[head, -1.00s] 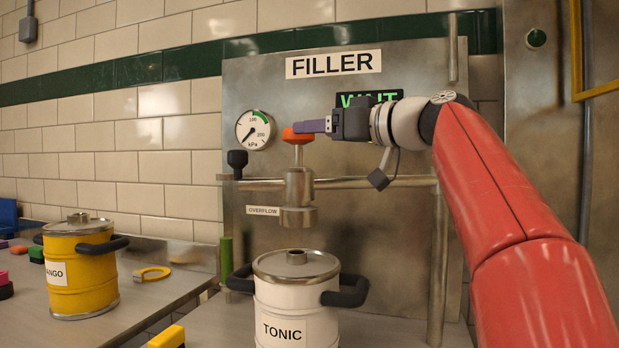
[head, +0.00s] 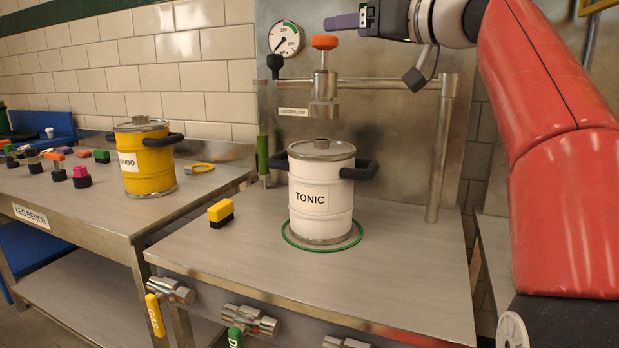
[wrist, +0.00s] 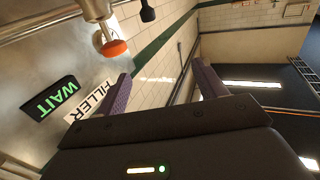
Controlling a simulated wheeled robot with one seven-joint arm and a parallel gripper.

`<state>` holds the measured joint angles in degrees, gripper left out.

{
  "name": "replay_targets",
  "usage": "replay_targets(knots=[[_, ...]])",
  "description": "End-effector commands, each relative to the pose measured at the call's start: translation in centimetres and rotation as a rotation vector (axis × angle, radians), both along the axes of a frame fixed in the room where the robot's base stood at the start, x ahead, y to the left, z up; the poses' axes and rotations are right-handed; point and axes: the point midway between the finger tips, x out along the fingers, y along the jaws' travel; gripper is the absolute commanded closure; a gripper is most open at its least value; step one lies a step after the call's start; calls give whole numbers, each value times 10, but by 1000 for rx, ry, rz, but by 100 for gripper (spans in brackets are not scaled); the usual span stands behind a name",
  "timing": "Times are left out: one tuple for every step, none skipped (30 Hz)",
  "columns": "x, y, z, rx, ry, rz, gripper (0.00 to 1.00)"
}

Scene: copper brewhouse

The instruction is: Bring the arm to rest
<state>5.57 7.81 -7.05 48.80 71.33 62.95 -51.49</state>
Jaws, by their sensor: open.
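My gripper (head: 347,22) is at the top of the head view, on my red arm reaching in from the right. Its purple fingers appear just above and right of the orange knob (head: 324,43) on the filler head (head: 324,88). In the wrist view my gripper (wrist: 162,82) has its two fingers wide apart with nothing between them. The orange knob (wrist: 114,48) lies outside the fingers there, apart from them.
A white TONIC keg (head: 321,180) stands upright in a green ring (head: 290,238) under the filler head. A pressure gauge (head: 285,38) is behind. A yellow-and-black block (head: 221,213) lies left. A yellow keg (head: 146,165) stands on the keg bench (head: 120,215). A WAIT sign (wrist: 55,98) glows green.

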Motion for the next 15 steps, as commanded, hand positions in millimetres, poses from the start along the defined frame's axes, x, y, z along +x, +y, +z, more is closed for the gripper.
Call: replay_targets(knots=[[-2, -1, -5, -1, 21, -8, 29], [-2, -1, -7, -1, 30, -13, 29], [-3, -2, -11, 1, 46, -20, 29], [-4, -2, -14, -1, 57, -25, 29], [-4, -3, -17, -1, 69, -30, 29], [-6, -3, -21, -2, 86, -37, 29], [-7, -4, -24, -2, 98, -43, 29], [-8, -4, -28, -3, 113, -49, 29], [-9, -5, -33, -4, 132, -58, 29], [-11, -5, -38, -4, 149, -65, 29], [-12, -6, -43, -5, 166, -72, 29], [-14, -7, -50, -7, 191, -84, 29], [-17, -7, -56, -9, 211, -94, 29], [-19, -8, -62, -10, 232, -103, 29], [-22, -9, -71, -13, 262, -117, 29]])
